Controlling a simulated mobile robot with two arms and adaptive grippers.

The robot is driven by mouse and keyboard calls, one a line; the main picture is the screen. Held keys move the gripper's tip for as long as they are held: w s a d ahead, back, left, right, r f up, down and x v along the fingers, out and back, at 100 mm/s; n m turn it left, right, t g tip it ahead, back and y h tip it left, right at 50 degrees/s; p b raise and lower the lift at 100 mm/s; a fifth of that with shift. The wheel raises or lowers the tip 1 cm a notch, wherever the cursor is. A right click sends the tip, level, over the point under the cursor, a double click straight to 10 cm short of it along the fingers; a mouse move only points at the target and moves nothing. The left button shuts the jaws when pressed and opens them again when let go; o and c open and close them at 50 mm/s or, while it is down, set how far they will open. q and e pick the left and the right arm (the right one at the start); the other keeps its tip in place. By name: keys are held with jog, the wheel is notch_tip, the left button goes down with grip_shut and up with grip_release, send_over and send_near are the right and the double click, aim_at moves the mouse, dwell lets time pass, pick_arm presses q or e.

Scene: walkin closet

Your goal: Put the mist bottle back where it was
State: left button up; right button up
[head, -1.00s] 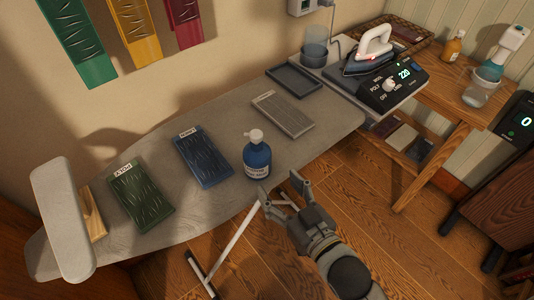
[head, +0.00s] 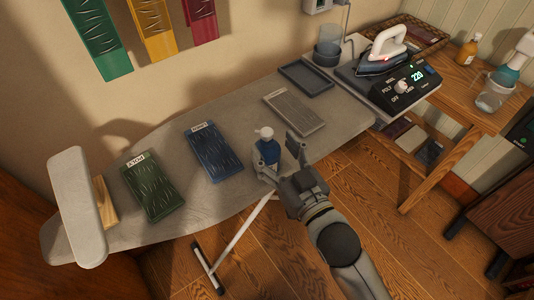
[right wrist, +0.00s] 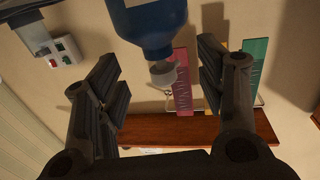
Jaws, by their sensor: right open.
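A blue bottle with a white cap (head: 267,150) stands upright on the ironing board (head: 245,115) near its front edge. My right gripper (head: 279,158) is open at the bottle, with a finger on either side. In the right wrist view the bottle (right wrist: 148,22) shows between the open fingers, apart from both as far as I can tell. The gripper hides its lower part in the head view. A teal spray bottle with a white head (head: 508,74) stands at the far right on the wooden table. My left gripper is not in view.
Blue (head: 214,150), green (head: 152,187) and grey (head: 294,111) ridged pads lie on the board. A dark empty tray (head: 306,77) lies behind. An iron (head: 384,53) rests on its base at the right. A clear cup (head: 493,94) and an amber bottle (head: 466,52) stand on the wooden table.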

aim_at(268, 142)
jog(key=x, duration=0.4)
jog(key=shift+w+f+p, duration=0.1)
jog(key=shift+f+p, duration=0.1)
jog(key=shift+p, duration=0.15)
